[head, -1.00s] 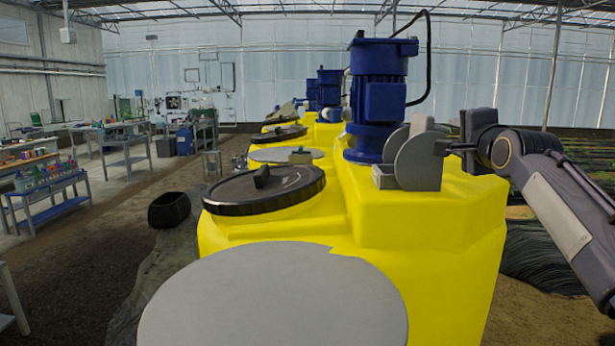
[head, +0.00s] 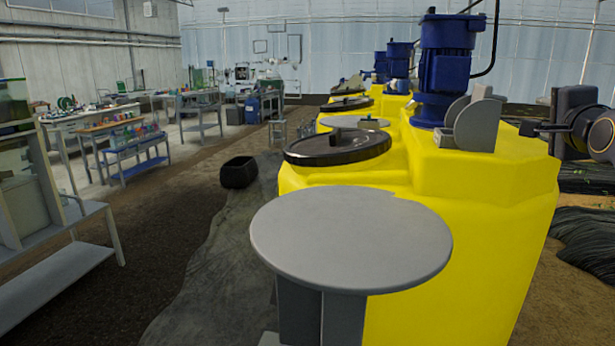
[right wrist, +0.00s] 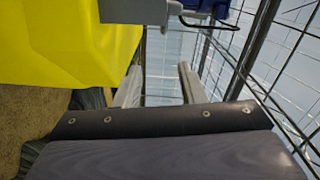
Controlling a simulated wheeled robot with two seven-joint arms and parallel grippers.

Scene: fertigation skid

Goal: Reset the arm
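My right gripper (head: 528,128) is at the right edge of the head view, over the right side of the yellow tank and to the right of a grey bracket. In the right wrist view its two grey fingers (right wrist: 160,88) stand apart with nothing between them, so it is open and empty. The yellow tank (head: 470,230) fills the right half of the head view and also shows in the right wrist view (right wrist: 60,40). My left gripper is not in view.
Blue motors (head: 447,55) and the grey bracket (head: 478,122) stand on the tank. A black lid (head: 338,147) and a round grey table (head: 350,238) are nearer. Benches (head: 137,152) and a shelf (head: 60,265) stand at left. A dark bin (head: 238,172) sits on the floor.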

